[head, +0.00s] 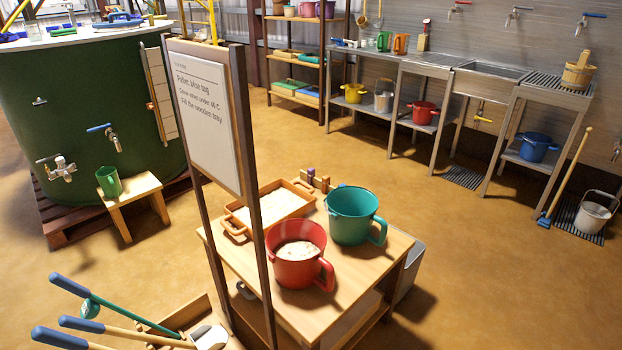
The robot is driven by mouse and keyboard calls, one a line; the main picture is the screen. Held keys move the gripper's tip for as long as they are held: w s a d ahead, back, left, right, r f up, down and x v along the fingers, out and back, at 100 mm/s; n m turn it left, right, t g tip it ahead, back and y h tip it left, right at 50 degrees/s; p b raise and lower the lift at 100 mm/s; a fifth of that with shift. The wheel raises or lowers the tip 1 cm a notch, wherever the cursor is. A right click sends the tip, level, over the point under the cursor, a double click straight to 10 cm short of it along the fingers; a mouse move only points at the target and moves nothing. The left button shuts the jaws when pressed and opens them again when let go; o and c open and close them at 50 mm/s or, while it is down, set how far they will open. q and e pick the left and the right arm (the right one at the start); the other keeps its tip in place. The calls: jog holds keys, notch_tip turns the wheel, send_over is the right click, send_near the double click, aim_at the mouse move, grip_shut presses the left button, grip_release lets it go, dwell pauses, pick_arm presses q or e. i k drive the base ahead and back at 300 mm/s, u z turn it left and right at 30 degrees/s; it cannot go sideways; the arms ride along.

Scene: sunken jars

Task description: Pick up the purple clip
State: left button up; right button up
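A small purple piece (311,172), which looks like the purple clip, shows at the back of the wooden table (355,290). It is in a small wooden holder or among small wooden pieces (322,183), too small to tell which. It is behind the wooden tray (268,207) and left of the teal pot (356,216). Its lower part is hidden. Neither of my grippers is in view.
A red pot (297,252) with pale contents stands at the table's front. A framed sign (208,120) on posts rises before the table's left side. Long-handled tools (125,305) lean at lower left. A green vat (90,130) and stool (132,190) stand left. Open floor lies right.

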aim_at(311, 172)
jog(key=z, duration=1.4)
jog(key=i, duration=5.45)
jog(key=u, duration=3.4)
jog(key=i, duration=3.25)
